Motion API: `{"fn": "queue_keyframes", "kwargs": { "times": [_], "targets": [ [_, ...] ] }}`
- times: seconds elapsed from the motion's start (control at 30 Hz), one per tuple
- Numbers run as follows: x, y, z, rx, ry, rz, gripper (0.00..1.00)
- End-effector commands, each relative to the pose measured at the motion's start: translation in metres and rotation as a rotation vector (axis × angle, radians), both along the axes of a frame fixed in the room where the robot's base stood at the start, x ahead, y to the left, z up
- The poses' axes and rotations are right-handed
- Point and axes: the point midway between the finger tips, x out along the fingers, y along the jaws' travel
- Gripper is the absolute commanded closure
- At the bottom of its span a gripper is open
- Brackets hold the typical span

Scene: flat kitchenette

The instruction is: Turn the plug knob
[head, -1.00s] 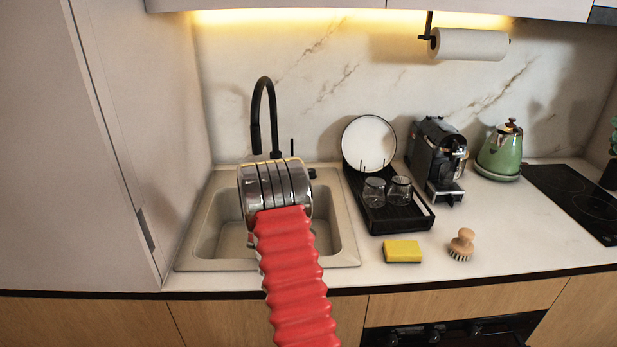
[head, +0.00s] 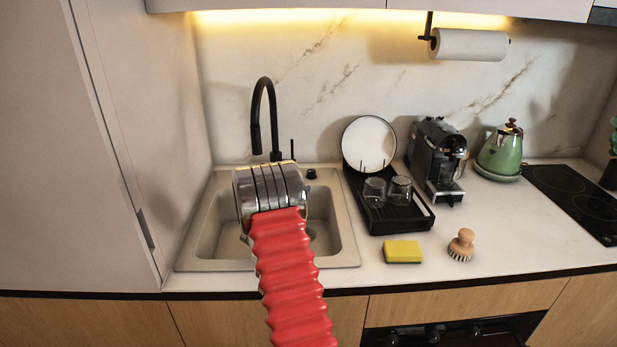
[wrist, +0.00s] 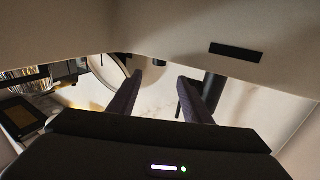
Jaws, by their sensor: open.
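The plug knob (head: 311,173) is a small black knob on the sink's back rim, right of the tap. In the wrist view, which appears upside down, a small dark piece (wrist: 158,62) that looks like the knob shows just beyond the fingertips, between the two fingers. My gripper (wrist: 160,78) is open, its two dark fingers apart with nothing held. In the head view my arm's metal wrist and red sleeve cover part of the sink, and the fingers are hidden. I cannot tell how far the fingertips are from the knob.
The black tap (head: 263,115) stands behind the sink (head: 347,247), close to the knob. A drying rack (head: 402,221) with a plate (head: 369,143) and two glasses stands to the right. A yellow sponge (head: 403,251) and a brush (head: 461,245) lie in front. A tall wall bounds the left.

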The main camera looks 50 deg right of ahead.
Motion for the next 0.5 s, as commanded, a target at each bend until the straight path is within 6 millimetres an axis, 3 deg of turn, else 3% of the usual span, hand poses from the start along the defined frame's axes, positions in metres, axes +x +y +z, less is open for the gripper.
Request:
{"fn": "queue_keyframes", "kwargs": {
  "times": [0.5],
  "targets": [
    [0.017,-0.068,-0.001,0.0,0.0,-0.002,0.55]
  ]
}}
